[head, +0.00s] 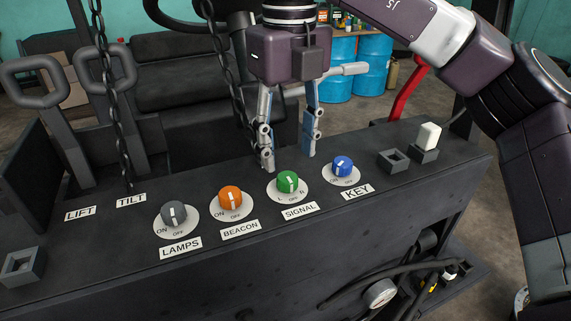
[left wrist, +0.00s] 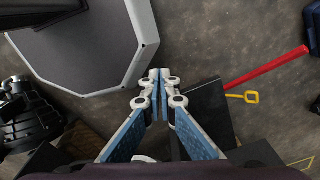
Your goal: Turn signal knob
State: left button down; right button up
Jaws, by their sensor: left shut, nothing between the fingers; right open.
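The green signal knob (head: 288,182) sits on a white round dial marked L, OFF and R, above the SIGNAL label (head: 300,211). Its white pointer mark stands roughly upright in the picture. My right gripper (head: 288,161) points down just behind the green knob in the head view, fingers apart, with nothing between them. I cannot tell its exact height over the panel. My left gripper (left wrist: 158,78) shows only in the left wrist view, shut and empty over the floor.
On the dark panel (head: 130,262), the blue key knob (head: 343,166) is right of the green one; the orange beacon knob (head: 230,199) and grey lamps knob (head: 173,215) are left. A chain (head: 118,95) hangs at left. A white rocker (head: 428,136) stands at right.

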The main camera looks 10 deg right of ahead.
aim_at(288, 177)
notch_tip(288, 177, down, 3)
jog(key=shift+r, duration=0.1)
jog(key=shift+w+f+p, duration=0.2)
jog(key=shift+f, duration=0.35)
jog(key=shift+w+f+p, duration=0.15)
jog(key=shift+f+p, duration=0.05)
jog(key=shift+f, duration=0.45)
jog(key=shift+s, duration=0.15)
jog(key=shift+c, duration=1.4)
jog(key=c, duration=0.9)
pick_arm(q)
jog(key=shift+w+d+r, duration=0.2)
jog(key=shift+w+r, duration=0.25)
jog(key=shift+w, duration=0.2)
